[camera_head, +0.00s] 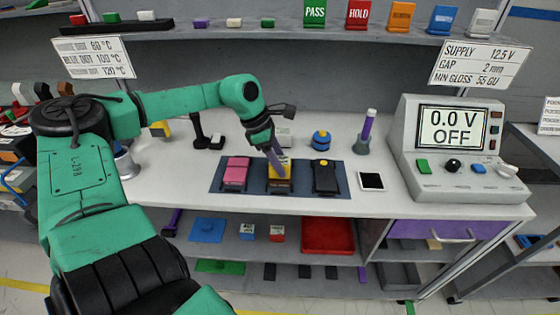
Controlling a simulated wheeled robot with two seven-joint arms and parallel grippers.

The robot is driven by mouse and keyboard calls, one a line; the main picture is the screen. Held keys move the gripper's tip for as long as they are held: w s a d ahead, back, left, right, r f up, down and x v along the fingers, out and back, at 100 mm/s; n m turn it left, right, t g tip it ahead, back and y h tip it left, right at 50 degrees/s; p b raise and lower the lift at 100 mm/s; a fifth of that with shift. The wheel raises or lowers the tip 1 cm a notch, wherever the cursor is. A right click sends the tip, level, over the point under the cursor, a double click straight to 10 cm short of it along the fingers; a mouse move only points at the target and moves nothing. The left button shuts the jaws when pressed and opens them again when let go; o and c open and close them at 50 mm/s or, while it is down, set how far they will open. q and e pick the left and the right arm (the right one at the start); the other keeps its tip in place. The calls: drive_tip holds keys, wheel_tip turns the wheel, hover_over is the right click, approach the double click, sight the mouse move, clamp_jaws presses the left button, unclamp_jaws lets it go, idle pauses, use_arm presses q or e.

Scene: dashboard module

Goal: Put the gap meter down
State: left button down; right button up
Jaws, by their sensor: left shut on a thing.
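My left gripper (268,138) is over the bench, pointing down, shut on a slim lavender tool, which I take to be the gap meter (275,156). The tool is tilted, with its lower end at the yellow-and-black module (280,186). I cannot tell whether it touches the module. The module sits in the middle of a dark blue mat (257,189), between a pink module (235,172) and a black module (325,178) with a yellow spot. The fingers partly hide the tool's upper end. My right gripper is not in view.
A grey tester (450,180) reading 0.0 V OFF stands at the right. A white-framed dark pad (371,181) lies beside the mat. The bench (180,182) is bare left of the mat.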

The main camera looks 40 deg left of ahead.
use_arm(q)
drive_tip(key=shift+c, duration=1.4)
unclamp_jaws()
drive_tip(key=shift+f, duration=0.1)
drive_tip(key=shift+r, duration=0.2)
drive_tip(key=shift+a+r, duration=0.1)
drive_tip(key=shift+r, duration=0.15)
drive_tip(key=v, duration=1.1)
drive_tip(key=shift+r, duration=0.2)
drive_tip(key=shift+s+r, duration=0.1)
